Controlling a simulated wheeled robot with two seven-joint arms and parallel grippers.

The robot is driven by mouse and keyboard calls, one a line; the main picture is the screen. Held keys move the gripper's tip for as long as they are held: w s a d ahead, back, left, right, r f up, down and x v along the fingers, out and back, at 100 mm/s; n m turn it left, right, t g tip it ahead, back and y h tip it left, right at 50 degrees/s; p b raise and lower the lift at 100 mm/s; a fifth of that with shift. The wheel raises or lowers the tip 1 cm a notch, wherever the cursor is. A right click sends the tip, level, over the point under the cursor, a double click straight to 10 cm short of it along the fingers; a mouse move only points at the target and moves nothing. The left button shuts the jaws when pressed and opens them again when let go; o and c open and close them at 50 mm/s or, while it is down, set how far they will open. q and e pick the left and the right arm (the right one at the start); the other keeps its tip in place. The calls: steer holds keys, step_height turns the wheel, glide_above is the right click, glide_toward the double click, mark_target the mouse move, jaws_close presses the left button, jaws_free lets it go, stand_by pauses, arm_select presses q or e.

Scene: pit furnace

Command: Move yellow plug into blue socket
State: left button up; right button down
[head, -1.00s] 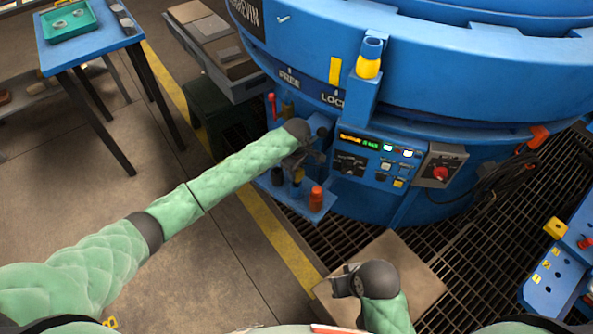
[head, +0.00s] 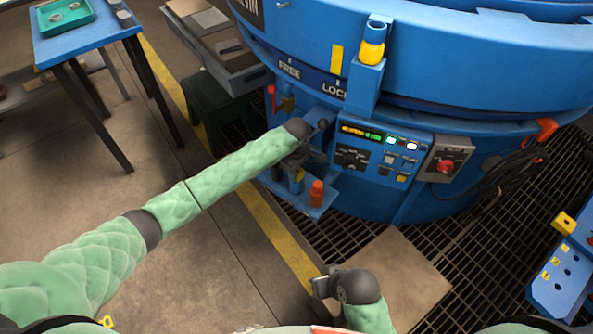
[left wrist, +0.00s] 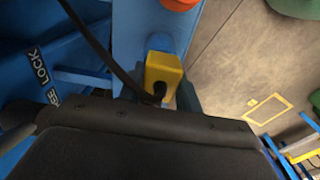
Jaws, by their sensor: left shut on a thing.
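The yellow plug (left wrist: 163,68) is a small block with a black cable in its end. It shows in the left wrist view between my left gripper's fingers, over a blue shelf. In the head view a bit of the yellow plug (head: 298,175) shows just under my left gripper (head: 305,160), which is shut on it beside the furnace.
The blue shelf (head: 292,200) juts from the blue furnace (head: 440,70) and bears an orange-red plug (head: 317,193). A control panel (head: 375,155) and a red-knobbed switch box (head: 445,160) are right of my left gripper. A blue stand (head: 560,280) is far right.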

stand_by(0.3)
stand_by(0.4)
arm_select(q)
steer(key=shift+p, duration=1.55)
stand_by(0.5)
steer(key=shift+f, duration=0.6)
stand_by(0.5)
steer(key=o, duration=0.7)
